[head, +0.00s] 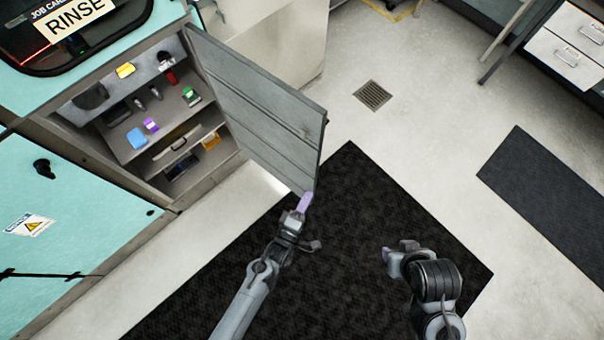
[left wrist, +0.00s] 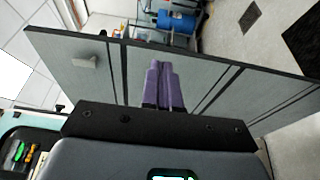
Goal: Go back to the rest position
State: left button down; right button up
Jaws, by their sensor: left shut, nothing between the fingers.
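My left gripper (head: 304,203) is shut and empty, just below the lower free corner of the open grey cabinet door (head: 262,115). In the left wrist view its purple fingers (left wrist: 164,85) are together in front of the door panel (left wrist: 85,75); whether they touch it I cannot tell.
The open cabinet (head: 120,115) holds several small coloured items on its shelves and a partly open drawer (head: 178,148). A black mat (head: 350,190) lies below the arms. The floor around the drain (head: 372,95) is clear. A white drawer unit (head: 565,50) stands at the upper right.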

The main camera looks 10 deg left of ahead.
pick_arm(q)
jog(key=s+f, duration=0.2)
jog(key=s, duration=0.5)
jog(key=w+a+r+m+g+y, duration=0.3)
jog(key=a+r+m+g, duration=0.2)
jog(key=a+r+m, duration=0.65)
jog(key=s+a+r+m+g+y+p, duration=0.1)
jog(key=s+a+r+m+g+y, duration=0.2)
jog(key=s+a+r+m+g, duration=0.5)
notch_tip(320, 180, up, 22)
jog(key=s+n+p, duration=0.3)
jog(key=p, duration=2)
jog(key=shift+a+r, duration=0.2)
jog(key=shift+a, duration=0.1)
